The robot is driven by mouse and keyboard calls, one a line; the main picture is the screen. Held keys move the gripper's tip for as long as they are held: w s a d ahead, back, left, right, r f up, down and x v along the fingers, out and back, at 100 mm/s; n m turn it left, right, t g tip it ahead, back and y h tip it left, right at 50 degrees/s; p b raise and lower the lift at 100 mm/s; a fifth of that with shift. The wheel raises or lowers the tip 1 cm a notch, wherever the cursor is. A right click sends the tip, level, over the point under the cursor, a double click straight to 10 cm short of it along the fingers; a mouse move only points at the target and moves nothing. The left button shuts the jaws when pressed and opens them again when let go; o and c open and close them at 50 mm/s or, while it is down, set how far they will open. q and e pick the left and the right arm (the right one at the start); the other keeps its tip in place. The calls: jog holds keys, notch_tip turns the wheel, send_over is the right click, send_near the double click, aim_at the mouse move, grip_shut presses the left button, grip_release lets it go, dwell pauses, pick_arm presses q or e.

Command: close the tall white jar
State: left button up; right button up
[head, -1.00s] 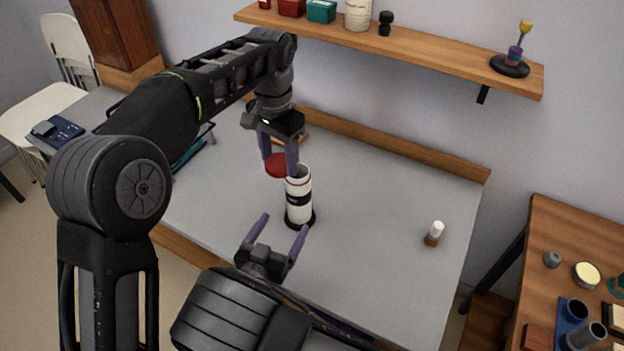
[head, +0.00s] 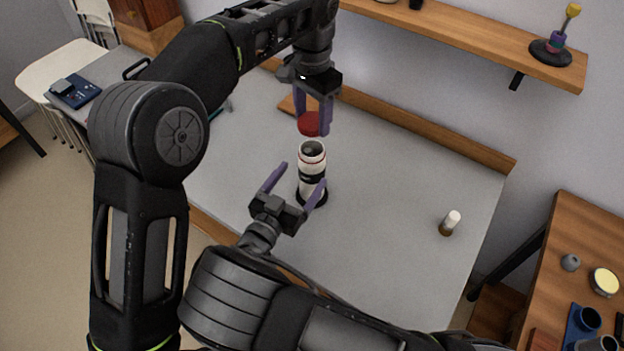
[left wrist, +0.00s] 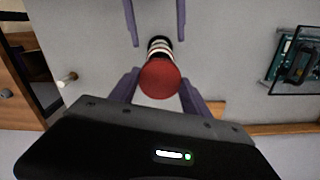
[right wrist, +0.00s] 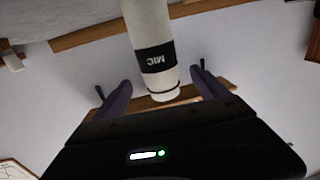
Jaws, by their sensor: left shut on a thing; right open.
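The tall white jar (head: 311,163) stands upright on a black round base on the grey table, its dark mouth open. It has a black band, lettered MIC in the right wrist view (right wrist: 155,57). My left gripper (head: 312,117) is shut on the red lid (head: 308,125) and holds it just above the jar mouth, apart from it. In the left wrist view the lid (left wrist: 160,80) hides part of the jar (left wrist: 158,46). My right gripper (head: 302,176) is open at the jar, its fingers towards either side; I cannot tell whether they touch it.
A small white-topped brown bottle (head: 450,223) stands on the right of the grey table (head: 390,230). A wall shelf (head: 470,35) runs behind. A wooden side table (head: 565,250) with several items is at the right.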

aim_at(317, 153)
jog(key=x, duration=0.9)
jog(key=shift+w+d, duration=0.1)
jog(key=shift+w, duration=0.1)
jog(key=shift+c, duration=0.5)
grip_shut()
